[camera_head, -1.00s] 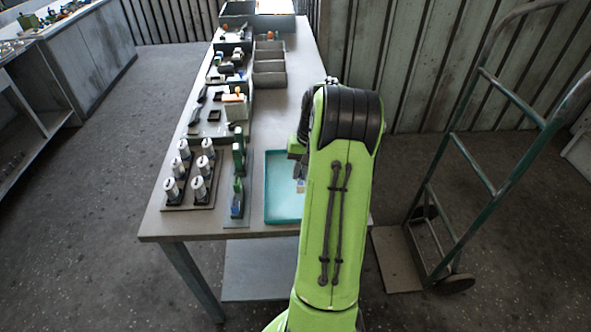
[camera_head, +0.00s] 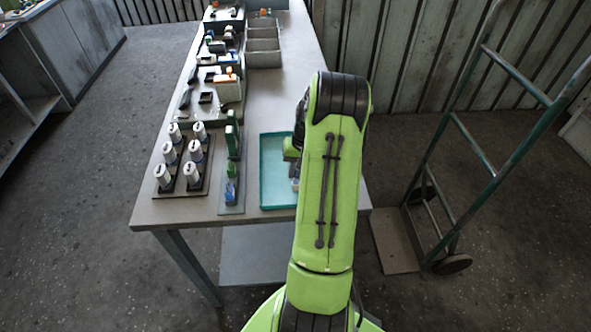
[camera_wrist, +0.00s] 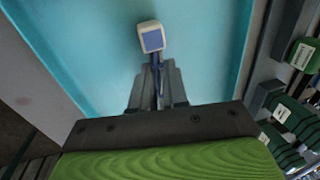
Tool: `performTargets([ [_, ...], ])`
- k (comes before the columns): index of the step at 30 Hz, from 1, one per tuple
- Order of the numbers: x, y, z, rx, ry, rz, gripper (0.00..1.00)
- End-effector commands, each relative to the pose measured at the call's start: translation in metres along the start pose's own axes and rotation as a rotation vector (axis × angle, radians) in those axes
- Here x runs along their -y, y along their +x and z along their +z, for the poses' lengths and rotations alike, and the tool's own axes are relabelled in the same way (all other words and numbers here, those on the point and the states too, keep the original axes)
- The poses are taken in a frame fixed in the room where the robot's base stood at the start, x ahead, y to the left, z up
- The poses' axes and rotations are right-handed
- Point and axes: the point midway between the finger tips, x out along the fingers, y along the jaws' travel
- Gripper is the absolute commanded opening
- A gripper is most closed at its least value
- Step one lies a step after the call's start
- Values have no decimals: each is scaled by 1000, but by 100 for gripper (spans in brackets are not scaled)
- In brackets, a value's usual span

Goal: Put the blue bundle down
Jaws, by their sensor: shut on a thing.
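My gripper (camera_wrist: 156,88) points down over a turquoise tray (camera_wrist: 90,45) in the wrist view. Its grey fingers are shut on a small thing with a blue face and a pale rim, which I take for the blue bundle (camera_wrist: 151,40). It sticks out beyond the fingertips, above the tray floor; whether it touches the floor I cannot tell. In the head view the tray (camera_head: 272,180) lies at the table's near right, and my arm hides its right part and most of the gripper.
Left of the tray, a narrow strip (camera_head: 231,208) carries green and blue pieces. A dark rack (camera_head: 205,188) holds several white cylinders. Grey open bins (camera_head: 264,45) stand farther back. A hand truck (camera_head: 470,130) stands right of the table. The tray's visible floor is bare.

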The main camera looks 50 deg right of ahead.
Motion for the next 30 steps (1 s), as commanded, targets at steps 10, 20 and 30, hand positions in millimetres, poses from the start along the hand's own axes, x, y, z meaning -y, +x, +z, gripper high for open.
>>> performTargets([
  [10, 0, 3, 0, 0, 0, 0, 39],
  [20, 0, -13, -1, -4, 0, 1, 39],
  [30, 0, -101, -1, -4, 1, 1, 39],
])
